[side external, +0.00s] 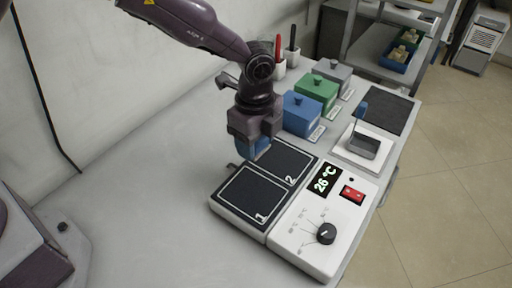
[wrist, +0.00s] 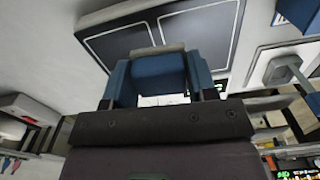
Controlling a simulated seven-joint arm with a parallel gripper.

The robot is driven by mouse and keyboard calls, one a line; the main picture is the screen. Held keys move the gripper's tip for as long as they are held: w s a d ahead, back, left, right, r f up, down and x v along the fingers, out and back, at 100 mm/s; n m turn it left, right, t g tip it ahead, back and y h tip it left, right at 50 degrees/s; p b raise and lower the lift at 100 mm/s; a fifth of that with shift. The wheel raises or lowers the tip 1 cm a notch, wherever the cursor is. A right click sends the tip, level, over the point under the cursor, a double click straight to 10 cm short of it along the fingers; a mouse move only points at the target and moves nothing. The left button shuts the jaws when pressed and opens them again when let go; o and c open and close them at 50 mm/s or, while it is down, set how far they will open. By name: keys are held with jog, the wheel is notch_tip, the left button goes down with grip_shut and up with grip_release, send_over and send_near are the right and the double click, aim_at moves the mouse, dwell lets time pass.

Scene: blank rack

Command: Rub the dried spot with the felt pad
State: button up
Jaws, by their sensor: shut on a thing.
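My gripper (side external: 255,150) is above the back left edge of the hot plate unit (side external: 290,242), near the plate marked 2 (side external: 284,164). In the wrist view, my gripper's blue fingers (wrist: 161,82) are shut on the felt pad (wrist: 160,73), a blue block with a grey felt edge. The pad faces the two dark plates, beside the plate marked 1 (side external: 253,194). I cannot make out a dried spot on either plate. Whether the pad touches a surface I cannot tell.
The unit has a 26 °C display (side external: 325,180), a red switch (side external: 352,194) and a black knob (side external: 326,233). Blue (side external: 301,115), green (side external: 316,93) and grey (side external: 334,74) lidded boxes stand behind. The front left bench is clear.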

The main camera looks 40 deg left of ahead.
jog(key=shift+r, duration=1.4)
jog(key=shift+d, duration=0.1)
